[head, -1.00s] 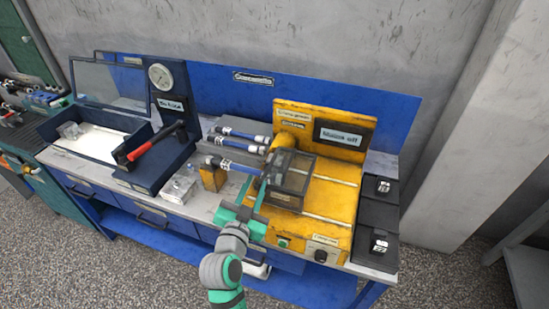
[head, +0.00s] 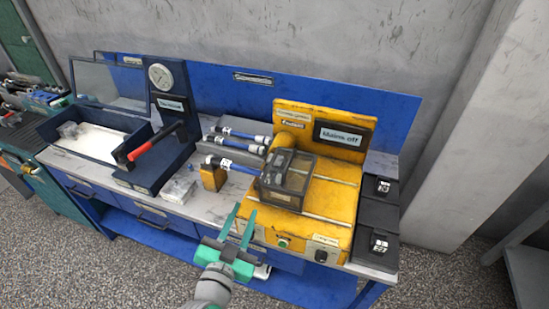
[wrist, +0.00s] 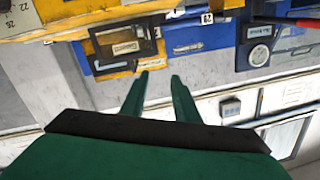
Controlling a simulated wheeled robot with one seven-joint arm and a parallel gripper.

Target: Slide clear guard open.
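The clear guard (head: 288,178) is a see-through box with a dark frame. It sits on the left part of the yellow machine bed (head: 330,205), over the end of the yellow motor housing. In the wrist view the guard (wrist: 126,45) shows upper left, with a pale label on it. My gripper (head: 243,224) is in front of the bench, below and left of the guard, apart from it. Its two green fingers are spread with nothing between them. They also show spread in the wrist view (wrist: 158,82).
A press with a red-handled lever (head: 152,142) stands further left. Rails cross the bed right of the guard, which is clear there.

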